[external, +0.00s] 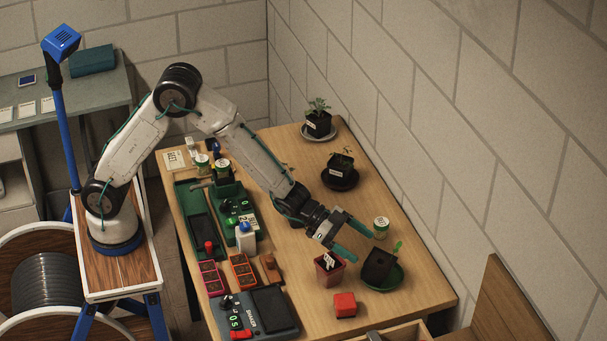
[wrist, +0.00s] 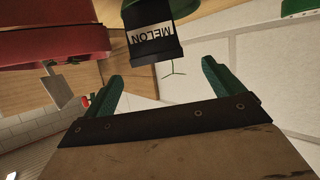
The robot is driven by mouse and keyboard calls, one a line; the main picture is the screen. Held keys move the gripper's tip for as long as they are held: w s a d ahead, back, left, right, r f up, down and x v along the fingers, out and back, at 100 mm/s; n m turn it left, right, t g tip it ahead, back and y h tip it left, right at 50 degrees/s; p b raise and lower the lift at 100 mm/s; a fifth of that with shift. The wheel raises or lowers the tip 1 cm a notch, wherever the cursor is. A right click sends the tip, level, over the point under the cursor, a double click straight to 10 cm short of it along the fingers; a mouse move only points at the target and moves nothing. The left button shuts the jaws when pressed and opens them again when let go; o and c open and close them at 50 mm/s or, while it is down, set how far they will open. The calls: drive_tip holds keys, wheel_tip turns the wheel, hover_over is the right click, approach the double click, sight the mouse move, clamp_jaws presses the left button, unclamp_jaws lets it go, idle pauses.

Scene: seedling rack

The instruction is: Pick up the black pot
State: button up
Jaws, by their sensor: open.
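Three black pots show in the external view. The nearest black pot (external: 377,267) sits in a green saucer (external: 398,281) at the table's right front and looks tilted, with a small green sprout. In the wrist view, a black pot (wrist: 168,52) with an upside-down "MELON" label is ahead of and between my fingers, apart from them. My gripper (external: 357,243) is open and empty, just up and left of the nearest pot; its green fingers also show in the wrist view (wrist: 162,74). Another black pot (external: 341,164) sits on a dark saucer; a third (external: 318,126) stands at the back.
A dark red pot (external: 328,271) with a white tag stands close left of the nearest black pot. A white, green-topped jar (external: 381,226) is behind it. Trays and devices crowd the table's left side. The wall borders the right.

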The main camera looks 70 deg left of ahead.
sight(378, 259)
drive_tip(key=x, duration=0.8)
drive_tip(key=shift+s, duration=0.2)
drive_tip(key=c, duration=1.4)
drive_tip(key=shift+o, duration=0.3)
wheel_tip(378, 259, up, 8)
drive_tip(key=f, duration=0.2)
drive_tip(key=s+f+t+h, duration=0.1)
drive_tip(key=f, duration=0.1)
drive_tip(key=f+t+h, duration=0.1)
drive_tip(key=f, duration=0.1)
drive_tip(key=shift+s+a+f+m, duration=0.15)
drive_tip(key=shift+s+a+m, duration=0.15)
drive_tip(key=shift+s+m, duration=0.1)
